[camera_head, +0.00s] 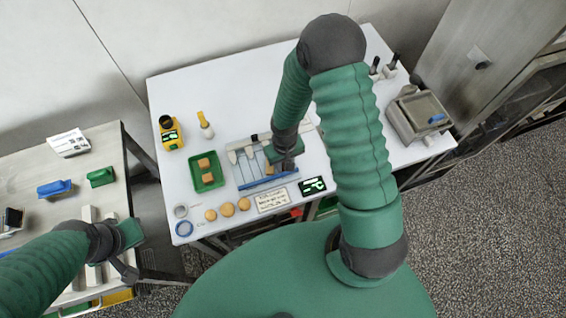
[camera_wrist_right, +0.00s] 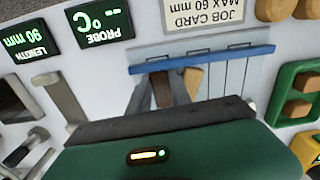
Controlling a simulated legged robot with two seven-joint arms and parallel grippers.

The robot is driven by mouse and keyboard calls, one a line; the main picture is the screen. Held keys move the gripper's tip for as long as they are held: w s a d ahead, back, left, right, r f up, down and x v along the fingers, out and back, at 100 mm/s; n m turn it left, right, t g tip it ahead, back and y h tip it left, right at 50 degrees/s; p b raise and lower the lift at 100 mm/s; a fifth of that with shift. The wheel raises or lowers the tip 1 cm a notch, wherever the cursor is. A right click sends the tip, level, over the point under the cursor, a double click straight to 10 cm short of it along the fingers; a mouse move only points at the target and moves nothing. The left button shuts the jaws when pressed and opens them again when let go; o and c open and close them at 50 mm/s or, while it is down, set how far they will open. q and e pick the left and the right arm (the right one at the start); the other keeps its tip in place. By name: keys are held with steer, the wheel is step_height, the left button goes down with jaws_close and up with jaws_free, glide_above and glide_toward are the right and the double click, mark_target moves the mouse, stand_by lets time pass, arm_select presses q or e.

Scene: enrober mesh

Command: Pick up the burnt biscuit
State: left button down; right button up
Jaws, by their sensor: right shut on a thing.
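The burnt biscuit (camera_wrist_right: 161,90) is dark brown and sits between the two grey fingers of my right gripper (camera_wrist_right: 160,84) in the right wrist view. My right gripper (camera_head: 285,166) is shut on it, low over the wire mesh rack (camera_head: 246,174) with a blue front bar. In the head view the gripper hides the burnt biscuit. A lighter biscuit (camera_wrist_right: 191,84) lies right beside the fingers on the rack. My left gripper (camera_head: 124,269) is over the side table at lower left, apart from the biscuits; its finger gap is unclear.
A green tray (camera_head: 194,181) with biscuits stands left of the rack. Round biscuits (camera_head: 228,210), a job card (camera_head: 271,200) and a dark display (camera_head: 312,186) line the front. A yellow device (camera_head: 170,136) is at back left; a grey scale-like box (camera_head: 418,118) is at right.

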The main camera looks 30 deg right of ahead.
steer(key=shift+w+d+r, duration=0.1)
steer(key=shift+r, duration=0.5)
steer(key=shift+s+r+b, duration=0.2)
steer(key=shift+r, duration=0.35)
steer(key=shift+s+r+b, duration=0.15)
steer(key=shift+r+b, duration=0.05)
steer(key=shift+r, duration=0.3)
steer(key=s, duration=0.2)
steer(key=s+a+b, duration=0.1)
steer(key=s, duration=0.2)
steer(key=s+a+b, duration=0.1)
steer(key=s, duration=0.1)
steer(key=shift+s+r, duration=0.2)
steer(key=shift+r, duration=0.1)
steer(key=s+p, duration=0.1)
steer(key=p, duration=0.2)
steer(key=s+r+p, duration=0.1)
steer(key=p, duration=0.1)
steer(key=s+p, duration=0.1)
steer(key=p, duration=0.2)
steer(key=shift+a+r+p, duration=0.3)
steer(key=shift+a+r, duration=0.05)
steer(key=s+p, duration=0.1)
steer(key=p, duration=0.1)
steer(key=s+p, duration=0.2)
steer(key=s+a+p, duration=0.1)
steer(key=shift+s+f+p, duration=0.3)
steer(key=shift+f+p, duration=0.05)
steer(key=shift+p, duration=0.05)
steer(key=shift+w, duration=0.1)
